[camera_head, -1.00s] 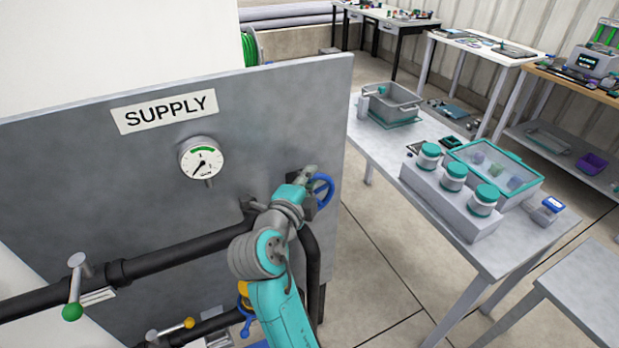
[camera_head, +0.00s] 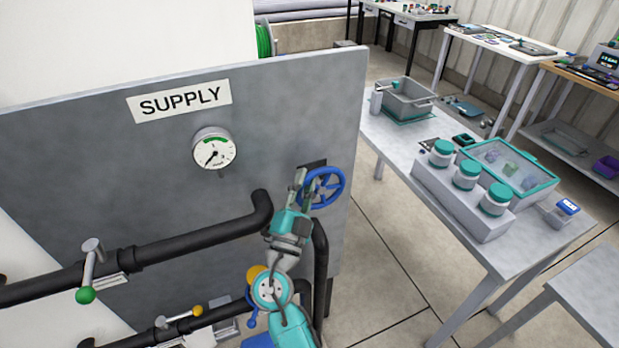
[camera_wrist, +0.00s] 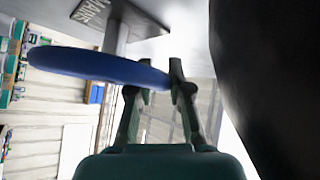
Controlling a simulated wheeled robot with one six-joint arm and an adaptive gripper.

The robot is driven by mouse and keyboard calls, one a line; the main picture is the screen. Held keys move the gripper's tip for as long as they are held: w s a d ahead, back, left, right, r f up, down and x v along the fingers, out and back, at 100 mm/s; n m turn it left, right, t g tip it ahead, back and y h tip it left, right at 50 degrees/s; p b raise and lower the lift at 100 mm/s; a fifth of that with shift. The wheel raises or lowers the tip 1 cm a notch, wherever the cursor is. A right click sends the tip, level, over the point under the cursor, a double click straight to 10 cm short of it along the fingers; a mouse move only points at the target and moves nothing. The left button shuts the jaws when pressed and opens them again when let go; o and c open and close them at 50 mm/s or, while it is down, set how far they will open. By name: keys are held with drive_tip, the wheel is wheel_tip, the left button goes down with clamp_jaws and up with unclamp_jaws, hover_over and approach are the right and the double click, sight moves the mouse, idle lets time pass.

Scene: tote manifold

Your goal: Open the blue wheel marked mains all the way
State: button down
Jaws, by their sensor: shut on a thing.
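The blue wheel (camera_head: 327,190) is a spoked handwheel on the right part of the grey panel, in the head view. In the wrist view its blue rim (camera_wrist: 95,66) runs edge-on from the left into my fingers. A dark plate (camera_wrist: 90,12) behind it carries lettering that looks like MAINS, turned on its side and partly cut off. My gripper (camera_head: 298,182) is at the left side of the wheel in the head view. In the wrist view my gripper (camera_wrist: 155,78) is shut on the rim, with a finger on either side. The wheel's hub is mostly hidden there.
The grey panel (camera_head: 120,220) bears a SUPPLY sign (camera_head: 180,101), a gauge (camera_head: 215,149) and black pipes (camera_head: 180,248). A table (camera_head: 400,150) with jars stands right of the panel.

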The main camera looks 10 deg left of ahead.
sight(298, 198)
drive_tip(key=shift+s+a+f+n+t+y, duration=0.2)
drive_tip(key=shift+f+n+t+y, duration=0.25)
drive_tip(key=shift+n+y, duration=1)
drive_tip(key=shift+s+a+f+n+t+y, duration=0.15)
drive_tip(key=shift+f+n+t+y, duration=0.25)
drive_tip(key=shift+n+y, duration=1.05)
drive_tip(key=shift+s+a+f+n+t+y, duration=0.1)
drive_tip(key=shift+a+f+n+t+y, duration=0.25)
drive_tip(key=shift+n+y, duration=1.1)
drive_tip(key=shift+f+n, duration=0.1)
drive_tip(key=shift+n, duration=0.55)
drive_tip(key=c, duration=1.1)
unclamp_jaws()
drive_tip(key=shift+c, duration=0.2)
drive_tip(key=shift+d, duration=0.1)
drive_tip(key=shift+s+f, duration=0.1)
drive_tip(key=v, duration=1.1)
drive_tip(key=shift+s+f, duration=0.2)
drive_tip(key=shift+f, duration=0.05)
